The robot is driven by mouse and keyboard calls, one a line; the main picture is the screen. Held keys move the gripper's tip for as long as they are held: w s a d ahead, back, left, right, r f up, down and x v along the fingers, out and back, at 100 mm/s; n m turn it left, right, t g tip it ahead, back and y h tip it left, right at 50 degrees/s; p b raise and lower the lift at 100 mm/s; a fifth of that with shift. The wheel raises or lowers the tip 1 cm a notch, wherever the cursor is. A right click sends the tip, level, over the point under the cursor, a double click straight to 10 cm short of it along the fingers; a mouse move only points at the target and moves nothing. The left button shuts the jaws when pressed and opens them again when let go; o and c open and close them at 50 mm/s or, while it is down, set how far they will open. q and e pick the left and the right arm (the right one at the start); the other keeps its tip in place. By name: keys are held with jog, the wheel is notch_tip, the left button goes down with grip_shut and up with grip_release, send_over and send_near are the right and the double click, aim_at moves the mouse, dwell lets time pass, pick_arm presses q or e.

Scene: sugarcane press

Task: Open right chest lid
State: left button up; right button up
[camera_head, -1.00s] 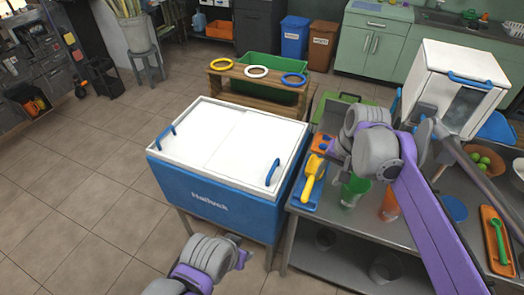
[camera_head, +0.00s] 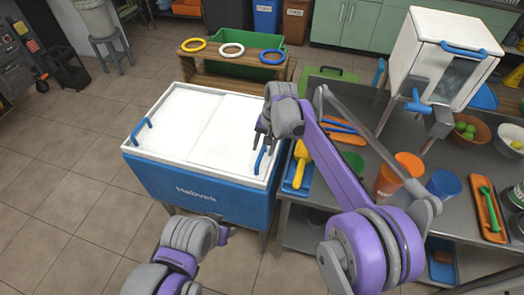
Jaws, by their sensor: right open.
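The chest (camera_head: 200,194) is a blue box with a white top in two lid panels. The right chest lid (camera_head: 236,133) lies flat and closed. Its blue handle (camera_head: 260,160) stands near its right edge. My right gripper (camera_head: 262,140) is open, pointing down right at this handle; the handle is partly hidden behind the fingers, and I cannot tell whether they touch it. The left lid (camera_head: 178,118) is also flat, with a blue handle (camera_head: 142,131) at its left. My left gripper (camera_head: 228,235) is low in front of the chest; its finger opening is unclear.
A steel table (camera_head: 318,205) stands right of the chest, with a yellow tool (camera_head: 300,165), an orange cup (camera_head: 398,172), a blue cup (camera_head: 443,186) and a white press cabinet (camera_head: 440,55). A wooden bench with rings (camera_head: 231,48) stands behind.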

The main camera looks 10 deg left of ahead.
jog(key=shift+a+f, duration=0.25)
jog(key=shift+f, duration=0.95)
grip_shut()
dwell(0.6)
